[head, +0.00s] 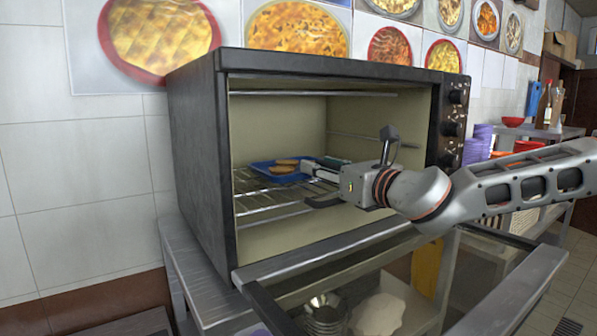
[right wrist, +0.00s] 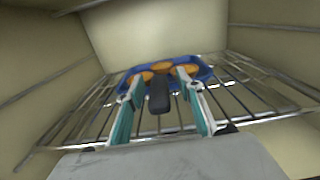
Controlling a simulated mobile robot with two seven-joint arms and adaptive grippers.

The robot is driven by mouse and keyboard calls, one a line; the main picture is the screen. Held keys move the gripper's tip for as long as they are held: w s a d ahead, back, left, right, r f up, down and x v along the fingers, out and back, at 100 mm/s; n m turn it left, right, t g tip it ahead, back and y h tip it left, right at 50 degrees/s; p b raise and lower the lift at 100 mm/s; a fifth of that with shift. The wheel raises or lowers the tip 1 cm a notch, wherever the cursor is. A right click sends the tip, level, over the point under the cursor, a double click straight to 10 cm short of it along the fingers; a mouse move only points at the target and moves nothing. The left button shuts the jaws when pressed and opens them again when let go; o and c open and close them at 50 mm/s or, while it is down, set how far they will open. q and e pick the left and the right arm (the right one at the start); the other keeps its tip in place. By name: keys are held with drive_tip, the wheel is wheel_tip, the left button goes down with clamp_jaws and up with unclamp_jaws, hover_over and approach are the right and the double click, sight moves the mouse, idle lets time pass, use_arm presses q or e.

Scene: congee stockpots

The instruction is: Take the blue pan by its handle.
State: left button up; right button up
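The blue pan (head: 262,172) lies on the wire rack inside the open oven, with several golden-brown pieces of food (head: 285,166) in it. In the right wrist view the pan (right wrist: 204,72) is straight ahead, and its dark handle (right wrist: 159,97) points toward my gripper. My right gripper (head: 310,184) reaches into the oven from the right. Its fingers are open, one on each side of the handle, with visible gaps in the right wrist view (right wrist: 159,80). It does not appear to touch the handle. My left gripper is not in view.
The oven (head: 196,150) has its door (head: 400,285) folded down in front. Metal bowls (head: 324,312) stand on a shelf below. Purple stacked items (head: 478,145) are at the right.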

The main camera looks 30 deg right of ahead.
clamp_jaws()
drive_tip(key=shift+r, duration=0.1)
drive_tip(key=shift+r, duration=0.1)
